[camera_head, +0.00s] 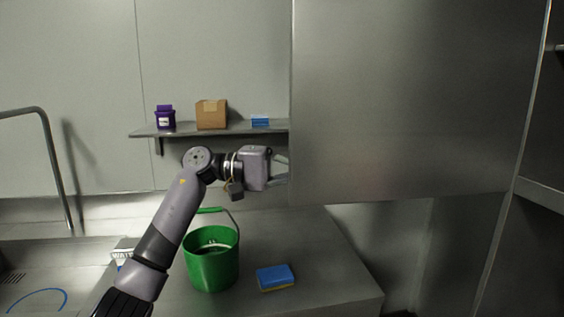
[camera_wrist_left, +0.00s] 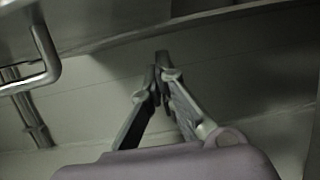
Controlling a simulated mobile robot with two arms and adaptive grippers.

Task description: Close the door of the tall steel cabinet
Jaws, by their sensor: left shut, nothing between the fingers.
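The steel cabinet door (camera_head: 415,100) stands open as a large flat panel across the right half of the head view. The cabinet (camera_head: 540,215) shows at the far right edge, with its dark opening and inner shelf partly in view. My left gripper (camera_head: 287,171) is at the door's free left edge, near its lower part; the fingertips are partly hidden behind the door. In the left wrist view my left gripper (camera_wrist_left: 161,70) has its fingertips together with nothing between them. I cannot tell whether it touches the door. My right gripper is not in view.
A steel counter (camera_head: 335,270) below holds a green bucket (camera_head: 212,265), a blue sponge (camera_head: 275,276) and a brush (camera_head: 121,256). A wall shelf (camera_head: 180,132) carries a purple tub (camera_head: 165,118), a cardboard box (camera_head: 211,114) and a blue item (camera_head: 260,121).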

